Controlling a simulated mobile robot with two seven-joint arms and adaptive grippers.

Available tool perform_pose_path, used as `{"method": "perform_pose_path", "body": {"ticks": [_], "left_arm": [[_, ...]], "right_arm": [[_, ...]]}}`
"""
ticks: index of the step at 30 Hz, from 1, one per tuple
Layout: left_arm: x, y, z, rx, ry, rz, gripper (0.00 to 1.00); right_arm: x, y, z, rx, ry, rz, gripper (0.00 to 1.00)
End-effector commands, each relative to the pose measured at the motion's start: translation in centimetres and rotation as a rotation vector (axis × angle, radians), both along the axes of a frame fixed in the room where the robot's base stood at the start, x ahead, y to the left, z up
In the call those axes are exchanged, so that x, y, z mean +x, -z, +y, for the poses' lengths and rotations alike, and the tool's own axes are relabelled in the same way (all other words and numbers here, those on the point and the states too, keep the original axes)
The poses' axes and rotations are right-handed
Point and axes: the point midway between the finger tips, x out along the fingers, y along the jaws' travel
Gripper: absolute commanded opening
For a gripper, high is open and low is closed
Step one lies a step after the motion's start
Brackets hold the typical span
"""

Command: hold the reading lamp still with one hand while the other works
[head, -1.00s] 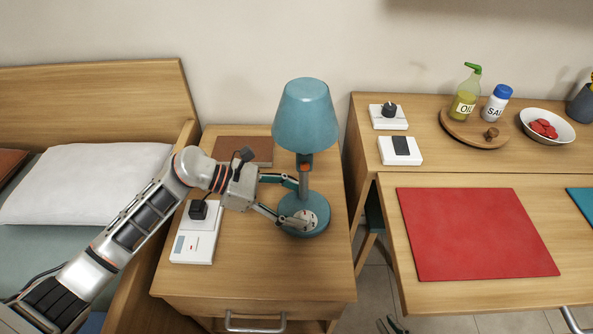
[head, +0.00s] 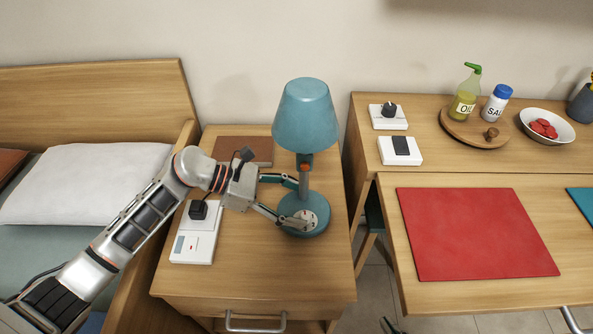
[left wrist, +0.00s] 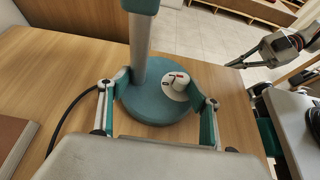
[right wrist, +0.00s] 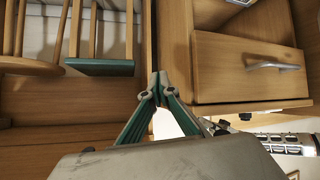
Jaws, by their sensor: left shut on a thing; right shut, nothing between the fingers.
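The teal reading lamp (head: 305,117) stands upright on the wooden bedside table. Its round base carries a white dial with a knob and a red mark. The dial shows clearly in the left wrist view (left wrist: 177,88). My left gripper (head: 298,202) is shut on the lamp's base, with one finger on each side of it. The left wrist view shows both fingers against the base (left wrist: 150,112). My right gripper (right wrist: 158,80) is shut and empty, low in front of the wooden furniture. Only a bit of it shows at the bottom edge of the head view (head: 390,326).
A white switch box (head: 193,246) and a brown book (head: 243,150) lie on the bedside table (head: 255,283). The bed (head: 70,195) is to the left. To the right, a desk holds a red mat (head: 475,233), with switches, a tray and a bowl behind.

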Motion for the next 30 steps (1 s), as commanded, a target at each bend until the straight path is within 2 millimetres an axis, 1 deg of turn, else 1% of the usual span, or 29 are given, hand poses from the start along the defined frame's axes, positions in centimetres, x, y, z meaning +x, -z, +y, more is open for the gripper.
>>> {"method": "perform_pose_path", "body": {"ticks": [1, 11, 14, 17, 20, 21, 24, 30], "left_arm": [[-0.6, 2.0, 0.1, 0.020, 0.002, 0.014, 0.46], [-0.6, 2.0, 0.1, 0.020, 0.003, 0.014, 0.46], [-0.6, 2.0, 0.1, 0.020, 0.003, 0.014, 0.46], [-0.6, 2.0, 0.1, 0.020, 0.003, 0.014, 0.46], [-0.6, 2.0, 0.1, 0.020, 0.003, 0.014, 0.46], [-0.6, 2.0, 0.1, 0.020, 0.003, 0.014, 0.46], [-0.6, 2.0, 0.1, 0.020, 0.002, 0.015, 0.46], [-0.6, 2.0, 0.1, 0.021, 0.002, 0.015, 0.46]], "right_arm": [[-0.3, 0.5, 0.0, 0.000, 0.000, 0.010, 0.00], [-0.2, 0.6, 0.0, -0.001, -0.001, 0.009, 0.00], [-0.1, 0.3, 0.8, 0.005, -0.014, -0.006, 0.00], [0.1, -0.5, 2.7, 0.019, -0.051, -0.039, 0.00], [0.1, -2.0, 5.9, 0.042, -0.110, -0.096, 0.00], [0.0, -2.7, 7.4, 0.052, -0.137, -0.125, 0.00], [-0.3, -4.8, 11.0, 0.081, -0.203, -0.199, 0.00], [-1.7, -9.0, 17.1, 0.136, -0.315, -0.335, 0.00]]}}
